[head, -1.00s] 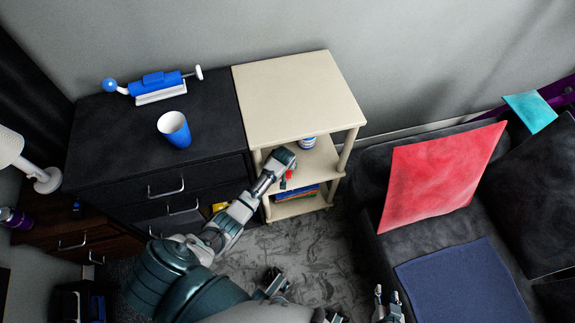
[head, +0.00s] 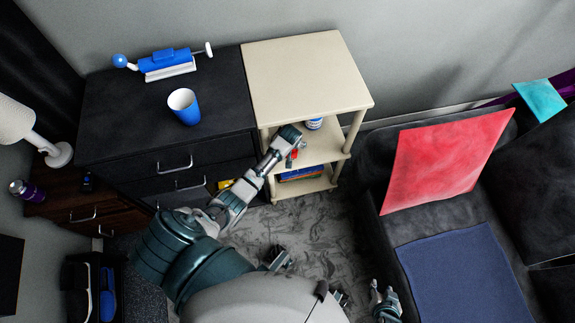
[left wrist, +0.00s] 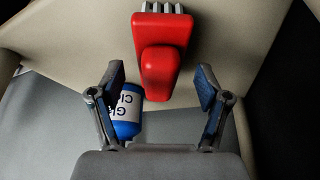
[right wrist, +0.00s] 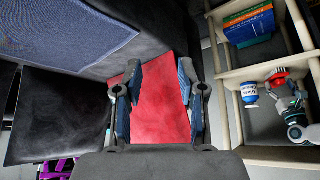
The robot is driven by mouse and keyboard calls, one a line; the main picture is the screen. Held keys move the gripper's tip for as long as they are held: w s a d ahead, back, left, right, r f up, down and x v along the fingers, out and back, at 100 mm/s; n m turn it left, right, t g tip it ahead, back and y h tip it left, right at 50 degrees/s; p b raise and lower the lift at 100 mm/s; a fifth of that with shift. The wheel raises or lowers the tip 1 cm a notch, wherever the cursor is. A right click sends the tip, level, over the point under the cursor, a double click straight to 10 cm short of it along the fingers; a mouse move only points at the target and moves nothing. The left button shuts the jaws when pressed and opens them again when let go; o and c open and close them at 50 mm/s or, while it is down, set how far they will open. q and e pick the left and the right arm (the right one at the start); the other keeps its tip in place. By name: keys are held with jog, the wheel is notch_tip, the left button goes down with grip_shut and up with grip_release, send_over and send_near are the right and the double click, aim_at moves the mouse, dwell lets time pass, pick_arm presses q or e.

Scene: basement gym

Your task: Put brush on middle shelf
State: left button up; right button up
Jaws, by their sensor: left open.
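The red brush (left wrist: 160,60) with pale bristles is at the middle shelf (head: 325,147) of the cream shelf unit. It also shows in the head view (head: 294,156) and in the right wrist view (right wrist: 278,79), beside the blue and white bottle. My left gripper (left wrist: 160,88) is open, with its fingers apart on either side of the brush handle and no visible contact. In the head view my left gripper (head: 290,140) reaches in under the top shelf. My right gripper (right wrist: 158,85) is open and empty, near the dark sofa, with the red cushion behind it.
The blue and white bottle (left wrist: 127,112) stands close to the left finger. Books (head: 300,173) lie on the bottom shelf. A black dresser (head: 120,130) left of the unit holds a blue cup (head: 185,108). The sofa with a red cushion (head: 445,160) is at right. The shelf unit's top (head: 300,80) is bare.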

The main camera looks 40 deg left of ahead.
pick_arm(q)
jog(key=p+v, duration=0.1)
jog(key=v, duration=0.2)
jog(key=shift+d+r, duration=0.1)
jog(key=shift+s+d+p, duration=0.25)
jog(key=shift+s+d, duration=0.05)
jog(key=shift+s, duration=0.3)
jog(key=shift+s+d+p, duration=0.25)
jog(key=shift+s+d, duration=0.05)
jog(key=shift+s, duration=0.3)
pick_arm(e)
jog(key=s+d+g+h, duration=0.1)
jog(key=s+d+g, duration=0.1)
jog(key=s+g, duration=0.35)
pick_arm(q)
jog(key=s+d+m+g+h+p, duration=0.1)
jog(key=s+d+m, duration=0.2)
jog(key=s, duration=1.3)
jog(key=s+d+m+h+p, duration=0.1)
jog(key=s+d+m, duration=0.3)
jog(key=s+d, duration=0.5)
jog(key=s, duration=0.7)
jog(key=shift+d+g, duration=0.35)
jog(key=shift+g, duration=0.05)
pick_arm(e)
notch_tip(320, 180, down, 8)
jog(key=t, duration=0.1)
jog(key=shift+s+r, duration=0.2)
jog(key=shift+r, duration=0.05)
